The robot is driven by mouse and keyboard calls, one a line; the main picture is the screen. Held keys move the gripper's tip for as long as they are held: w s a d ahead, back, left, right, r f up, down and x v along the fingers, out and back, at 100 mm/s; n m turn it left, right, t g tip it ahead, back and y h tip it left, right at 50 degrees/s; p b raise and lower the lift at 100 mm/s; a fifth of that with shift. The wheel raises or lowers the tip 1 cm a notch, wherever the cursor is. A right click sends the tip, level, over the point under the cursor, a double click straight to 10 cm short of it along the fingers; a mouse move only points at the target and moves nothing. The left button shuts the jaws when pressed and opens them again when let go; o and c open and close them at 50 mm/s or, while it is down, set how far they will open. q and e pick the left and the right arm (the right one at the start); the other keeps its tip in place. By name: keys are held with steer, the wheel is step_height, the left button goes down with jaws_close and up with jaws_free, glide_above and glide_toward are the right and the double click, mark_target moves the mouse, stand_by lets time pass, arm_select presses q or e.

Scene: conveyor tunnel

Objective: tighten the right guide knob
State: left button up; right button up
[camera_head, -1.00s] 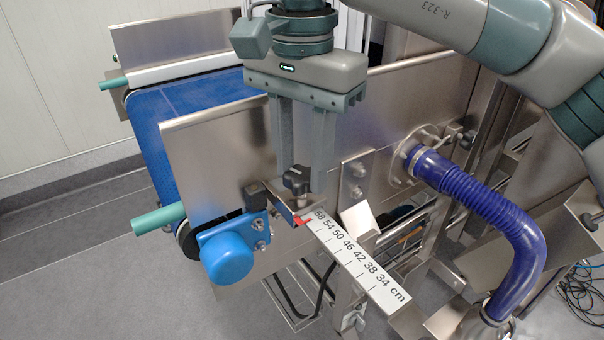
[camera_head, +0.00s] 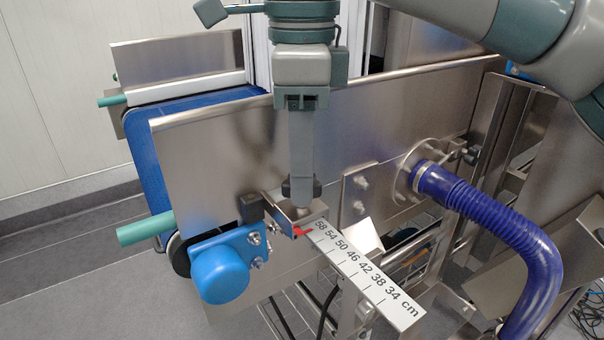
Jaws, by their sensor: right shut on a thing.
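The black guide knob (camera_head: 287,190) sits on a metal bracket above the white ruler scale (camera_head: 366,277), near its 58 end. My right gripper (camera_head: 301,190) comes straight down from above and is shut on the knob. I see the gripper edge-on, so one finger hides the other. The finger covers the knob's middle, and black parts show on both sides. A red pointer (camera_head: 301,232) lies at the scale just below the knob. My left gripper is not in view.
A tall steel side plate (camera_head: 215,150) stands behind the knob, with the blue belt (camera_head: 150,135) to its left. A blue round cap (camera_head: 220,272) is left of the bracket. A blue corrugated hose (camera_head: 490,222) curves down at the right.

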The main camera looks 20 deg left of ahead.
steer(key=shift+m+b, duration=0.35)
steer(key=shift+m, duration=0.55)
steer(key=m+b, duration=0.1)
steer(key=m, duration=0.2)
steer(key=shift+m, duration=0.4)
steer(key=m+b, duration=0.1)
steer(key=m, duration=0.2)
steer(key=shift+m+b, duration=0.4)
steer(key=shift+m, duration=0.4)
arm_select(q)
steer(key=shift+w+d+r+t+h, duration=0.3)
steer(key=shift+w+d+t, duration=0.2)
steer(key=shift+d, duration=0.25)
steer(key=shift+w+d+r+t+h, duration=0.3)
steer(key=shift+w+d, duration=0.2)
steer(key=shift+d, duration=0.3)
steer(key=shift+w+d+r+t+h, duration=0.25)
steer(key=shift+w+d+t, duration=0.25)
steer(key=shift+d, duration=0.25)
arm_select(e)
steer(key=shift+m, duration=0.6)
steer(key=shift+r, duration=0.1)
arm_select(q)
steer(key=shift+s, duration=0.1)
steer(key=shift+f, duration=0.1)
arm_select(e)
steer(key=o, duration=1)
steer(key=shift+o, duration=0.2)
